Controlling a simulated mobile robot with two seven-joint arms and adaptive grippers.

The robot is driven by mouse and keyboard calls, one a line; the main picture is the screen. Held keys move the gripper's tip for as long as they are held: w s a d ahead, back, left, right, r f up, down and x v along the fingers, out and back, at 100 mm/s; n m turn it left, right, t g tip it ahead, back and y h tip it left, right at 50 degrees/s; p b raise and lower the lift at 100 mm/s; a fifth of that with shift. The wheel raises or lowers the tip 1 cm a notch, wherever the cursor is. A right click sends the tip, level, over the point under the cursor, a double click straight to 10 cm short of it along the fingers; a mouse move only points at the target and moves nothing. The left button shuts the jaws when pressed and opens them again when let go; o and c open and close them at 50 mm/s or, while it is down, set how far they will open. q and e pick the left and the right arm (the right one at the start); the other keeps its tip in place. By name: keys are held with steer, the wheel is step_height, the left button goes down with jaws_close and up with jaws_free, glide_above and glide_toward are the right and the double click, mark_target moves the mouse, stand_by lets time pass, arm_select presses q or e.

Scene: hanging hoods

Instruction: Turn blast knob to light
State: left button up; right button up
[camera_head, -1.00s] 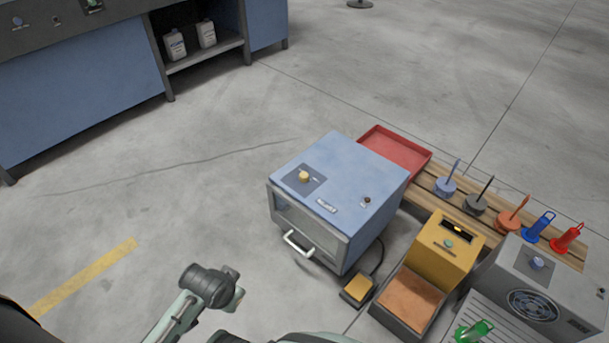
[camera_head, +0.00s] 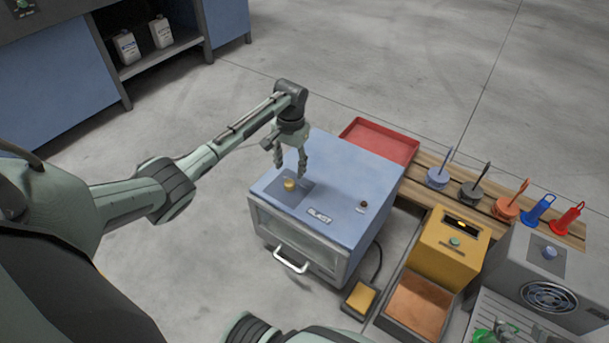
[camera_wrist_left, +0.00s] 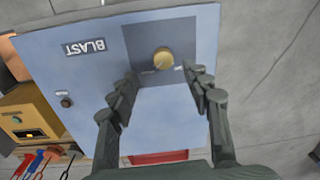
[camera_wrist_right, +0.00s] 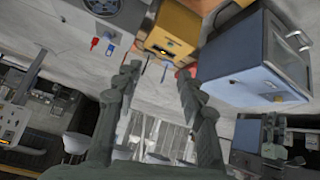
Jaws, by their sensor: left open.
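The blue blast cabinet (camera_head: 335,190) stands on the floor with a BLAST label (camera_head: 320,216) on its top. Its round yellow blast knob (camera_head: 289,184) sits on a dark square plate. My left gripper (camera_head: 290,168) is open and points down over the knob. In the left wrist view the knob (camera_wrist_left: 163,58) shows between and beyond the spread fingertips (camera_wrist_left: 163,75), with nothing gripped. The knob's setting marks are too small to read. In the right wrist view my right gripper (camera_wrist_right: 157,75) is open and empty, away from the blast cabinet (camera_wrist_right: 260,60).
A small dark button (camera_head: 362,206) is on the cabinet top, and a handle (camera_head: 291,262) on its front. A red tray (camera_head: 380,141), a yellow box (camera_head: 450,245), a grey fan unit (camera_head: 535,285) and several coloured tools stand to the right. Floor at left is open.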

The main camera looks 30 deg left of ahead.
mark_target(290, 182)
arm_select(q)
steer(key=shift+w+a+r, duration=0.2)
steer(key=shift+w, duration=0.2)
steer(key=shift+f, duration=0.15)
step_height(290, 182, down, 6)
steer(key=shift+a+f+b, duration=0.15)
steer(key=shift+f+b, duration=0.1)
steer(key=shift+b, duration=0.75)
steer(key=shift+f, duration=0.35)
arm_select(e)
steer(key=w+a+r+t+y, duration=0.3)
steer(key=w+a+r+t, duration=0.2)
steer(key=a+r, duration=0.2)
steer(key=shift+w+a+r+n, duration=0.2)
steer(key=shift+r+n, duration=0.1)
steer(key=shift+r, duration=0.45)
arm_select(q)
steer(key=shift+c, duration=0.6)
